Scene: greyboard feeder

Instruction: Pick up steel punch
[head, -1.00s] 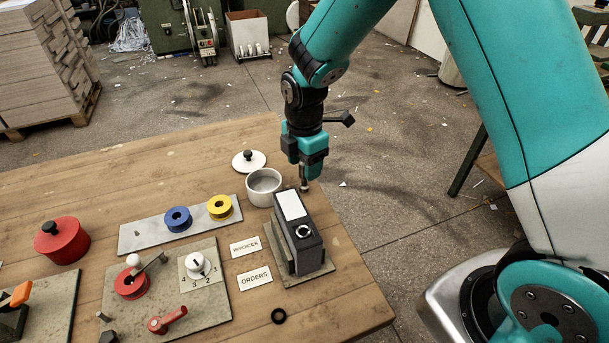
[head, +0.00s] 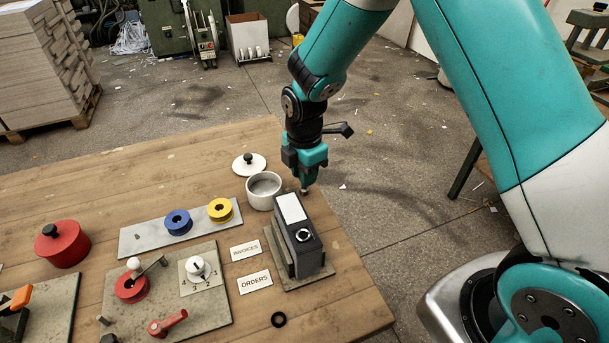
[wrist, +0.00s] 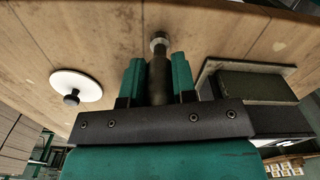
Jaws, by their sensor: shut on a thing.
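The steel punch is a dark cylindrical rod with a lighter round end. In the wrist view the steel punch (wrist: 158,75) sits between the two green fingers of my gripper (wrist: 157,82), which is shut on it. In the head view my gripper (head: 306,178) points down at the right edge of the table, just behind the dark grey box file and right of the white pot. Only the small light tip of the punch (head: 304,190) shows below the fingers there. I cannot tell whether the tip touches the table.
The dark box file (head: 304,252) stands upright close in front of my gripper. The white pot (head: 263,200) is just left, its knobbed lid (head: 243,165) behind it. Blue (head: 178,222) and yellow (head: 220,210) spools lie on a grey plate. The table's back left is clear.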

